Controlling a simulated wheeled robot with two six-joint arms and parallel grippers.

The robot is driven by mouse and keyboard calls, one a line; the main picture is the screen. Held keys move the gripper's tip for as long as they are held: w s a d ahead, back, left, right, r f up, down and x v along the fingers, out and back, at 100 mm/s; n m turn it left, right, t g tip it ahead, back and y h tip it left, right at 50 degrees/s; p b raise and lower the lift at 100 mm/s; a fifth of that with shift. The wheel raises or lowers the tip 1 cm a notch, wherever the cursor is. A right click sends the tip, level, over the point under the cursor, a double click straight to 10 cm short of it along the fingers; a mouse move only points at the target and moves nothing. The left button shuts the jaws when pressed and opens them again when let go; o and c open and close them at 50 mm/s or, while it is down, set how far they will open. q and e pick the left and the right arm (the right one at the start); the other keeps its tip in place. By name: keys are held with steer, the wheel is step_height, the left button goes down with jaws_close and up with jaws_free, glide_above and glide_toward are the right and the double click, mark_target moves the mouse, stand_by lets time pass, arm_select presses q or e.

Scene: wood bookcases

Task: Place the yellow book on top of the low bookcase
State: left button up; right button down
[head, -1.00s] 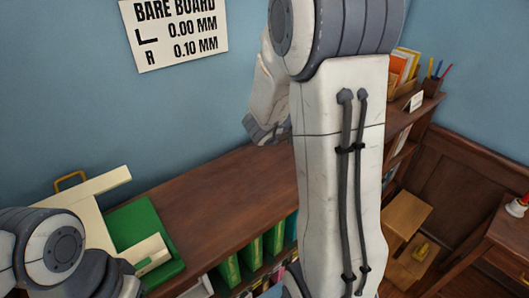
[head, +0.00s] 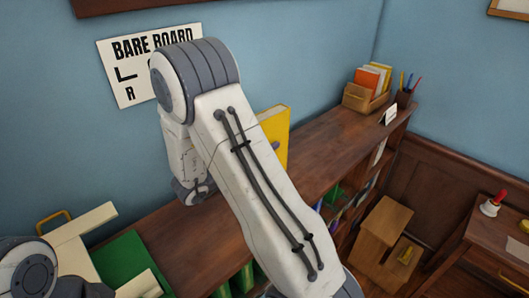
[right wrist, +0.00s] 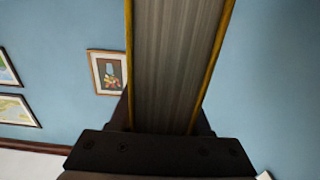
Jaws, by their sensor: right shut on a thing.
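The yellow book (head: 279,133) stands upright, showing beside my right forearm over the low bookcase (head: 325,160). Its lower part is hidden, so I cannot tell whether it touches the top. In the right wrist view the book (right wrist: 180,65) shows its grey page edges between two yellow covers. My right gripper (right wrist: 163,122) is shut on it; in the head view my arm hides the fingers. Of my left arm only a rounded joint shows at the lower left of the head view; its gripper is out of sight.
A green board (head: 122,262) with cream bars lies at the left. The wood between is bare.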

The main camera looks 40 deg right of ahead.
step_height(320, 180, down, 4)
steer(key=shift+r+p, duration=0.25)
steer(key=shift+p, duration=0.5)
steer(key=shift+f, duration=0.2)
steer(key=shift+c, duration=1.8)
jaws_free()
steer(key=shift+f, duration=0.1)
